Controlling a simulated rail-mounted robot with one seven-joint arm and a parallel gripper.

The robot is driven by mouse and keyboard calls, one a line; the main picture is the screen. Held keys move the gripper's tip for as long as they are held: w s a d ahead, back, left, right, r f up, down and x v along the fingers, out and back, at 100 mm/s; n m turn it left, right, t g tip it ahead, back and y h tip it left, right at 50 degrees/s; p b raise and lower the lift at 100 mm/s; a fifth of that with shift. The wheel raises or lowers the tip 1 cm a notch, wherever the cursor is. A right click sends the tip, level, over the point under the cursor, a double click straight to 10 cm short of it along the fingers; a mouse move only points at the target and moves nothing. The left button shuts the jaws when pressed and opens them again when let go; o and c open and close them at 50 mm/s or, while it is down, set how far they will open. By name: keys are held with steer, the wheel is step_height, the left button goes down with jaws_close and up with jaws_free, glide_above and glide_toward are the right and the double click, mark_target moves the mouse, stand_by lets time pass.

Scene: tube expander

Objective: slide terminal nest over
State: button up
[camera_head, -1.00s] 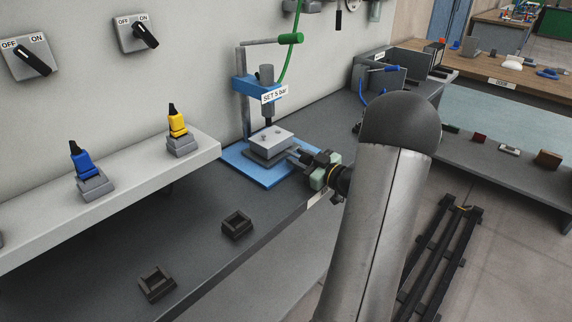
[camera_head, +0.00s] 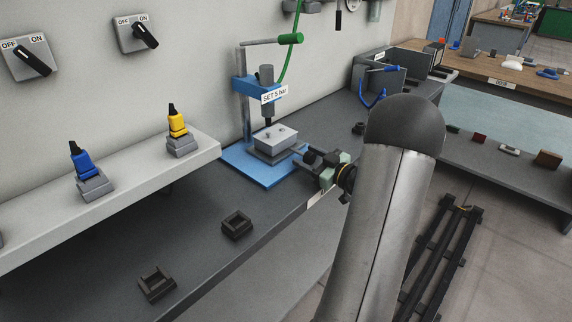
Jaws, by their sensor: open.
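The terminal nest appears to be the light grey block (camera_head: 275,139) with small studs on top. It sits on a darker plate on the blue base (camera_head: 245,168) of a small press, below the press's dark ram (camera_head: 267,104). My gripper (camera_head: 302,159) is open just right of the nest, low over the base's right edge. Its fingers point left toward the nest. A small gap seems to lie between them, but contact is hard to tell at this size.
Two dark holders (camera_head: 237,225) (camera_head: 157,284) sit on the bench at front left.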

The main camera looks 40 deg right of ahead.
steer(key=shift+s+d, duration=0.25)
steer(key=shift+s, duration=1.1)
steer(key=shift+s+d, duration=0.2)
steer(key=shift+s, duration=1.1)
